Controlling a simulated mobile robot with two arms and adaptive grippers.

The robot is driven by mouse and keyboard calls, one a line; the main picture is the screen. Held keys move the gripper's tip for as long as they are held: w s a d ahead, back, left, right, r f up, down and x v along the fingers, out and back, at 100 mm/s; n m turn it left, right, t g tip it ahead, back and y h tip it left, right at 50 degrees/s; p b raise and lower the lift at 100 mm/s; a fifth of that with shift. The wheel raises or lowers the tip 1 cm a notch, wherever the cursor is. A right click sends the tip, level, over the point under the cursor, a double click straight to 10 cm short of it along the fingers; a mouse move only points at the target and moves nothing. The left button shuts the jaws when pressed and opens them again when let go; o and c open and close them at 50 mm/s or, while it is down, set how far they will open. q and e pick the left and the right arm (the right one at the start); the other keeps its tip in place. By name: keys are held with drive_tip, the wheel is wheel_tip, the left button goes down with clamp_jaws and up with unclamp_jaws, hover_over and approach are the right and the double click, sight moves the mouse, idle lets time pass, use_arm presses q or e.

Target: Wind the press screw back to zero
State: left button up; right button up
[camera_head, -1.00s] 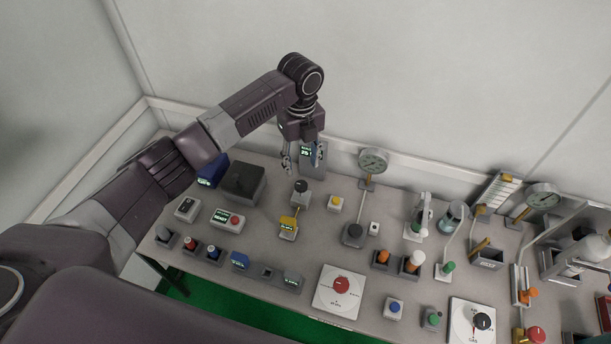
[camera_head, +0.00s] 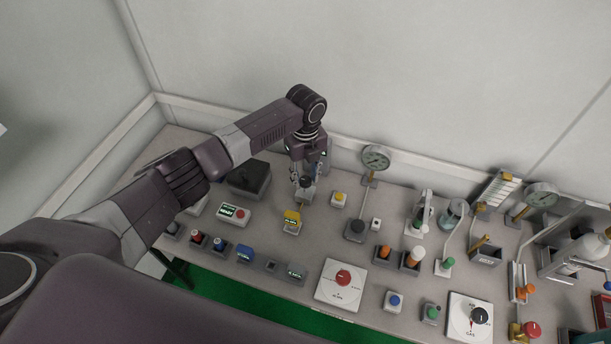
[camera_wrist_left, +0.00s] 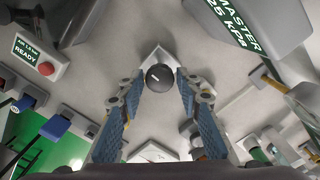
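A dark round knob with a white mark, which I take for the press screw (camera_wrist_left: 159,77), stands on a pale square base in the left wrist view. It also shows in the head view as a dark knob (camera_head: 305,183) below my left gripper (camera_head: 306,172). In the wrist view the left gripper's two blue-padded fingers (camera_wrist_left: 160,82) are apart, with the knob between their tips and a small gap each side. Contact cannot be made out. Behind the knob, a display box (camera_wrist_left: 238,25) reads "MASTER 25 kPa". My right gripper is not in view.
A dark box (camera_head: 249,178) and a READY box with a red button (camera_head: 234,213) stand to the left. A yellow-topped device (camera_head: 292,219) is in front.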

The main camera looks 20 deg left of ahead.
use_arm(q)
drive_tip(key=c, duration=0.7)
drive_tip(key=shift+n, duration=0.3)
